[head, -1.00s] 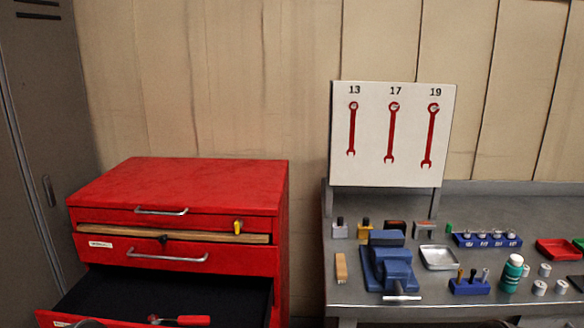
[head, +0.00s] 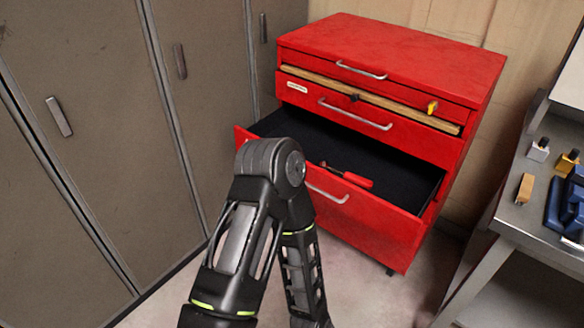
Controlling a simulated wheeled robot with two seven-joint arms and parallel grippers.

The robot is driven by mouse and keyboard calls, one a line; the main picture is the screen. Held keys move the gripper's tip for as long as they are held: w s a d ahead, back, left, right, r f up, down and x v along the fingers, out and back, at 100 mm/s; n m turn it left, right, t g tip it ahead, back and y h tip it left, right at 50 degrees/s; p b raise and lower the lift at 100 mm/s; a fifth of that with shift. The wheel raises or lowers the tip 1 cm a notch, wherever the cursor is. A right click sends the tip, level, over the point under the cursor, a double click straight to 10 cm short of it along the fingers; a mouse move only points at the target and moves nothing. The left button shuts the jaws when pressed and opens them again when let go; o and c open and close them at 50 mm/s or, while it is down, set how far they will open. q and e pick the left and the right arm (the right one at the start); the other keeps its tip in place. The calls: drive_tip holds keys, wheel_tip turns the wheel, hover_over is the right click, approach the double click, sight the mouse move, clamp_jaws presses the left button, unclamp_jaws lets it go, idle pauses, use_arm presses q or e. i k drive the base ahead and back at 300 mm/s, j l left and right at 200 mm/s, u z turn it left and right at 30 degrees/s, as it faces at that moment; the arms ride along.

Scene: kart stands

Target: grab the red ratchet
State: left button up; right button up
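The red ratchet (head: 352,178) lies in the open bottom drawer (head: 420,190) of the red tool cabinet (head: 390,48). Its red handle points right and its metal head is at the left end. The drawer has a dark liner. My arm (head: 262,215) stands in front of the drawer, bent at a joint near the drawer's left part, and hides some of the drawer front. No gripper fingers show in the head view. Nothing touches the ratchet.
Grey lockers (head: 90,110) stand on the left. A metal workbench (head: 520,215) with a blue vise (head: 568,205) and a wooden block (head: 525,188) is at the right edge. Drawers above the open one are nearly shut. Floor is free between cabinet and bench.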

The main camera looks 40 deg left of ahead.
sight(367, 184)
drive_tip(key=i+j, duration=0.15)
drive_tip(key=j, duration=0.25)
drive_tip(key=i+j, duration=0.1)
drive_tip(key=j, duration=0.3)
drive_tip(key=i+j, duration=0.15)
drive_tip(key=j, duration=0.25)
drive_tip(key=i+j, duration=0.1)
drive_tip(key=j, duration=0.3)
drive_tip(key=i+j, duration=0.15)
drive_tip(key=j, duration=0.25)
drive_tip(key=z, duration=1.25)
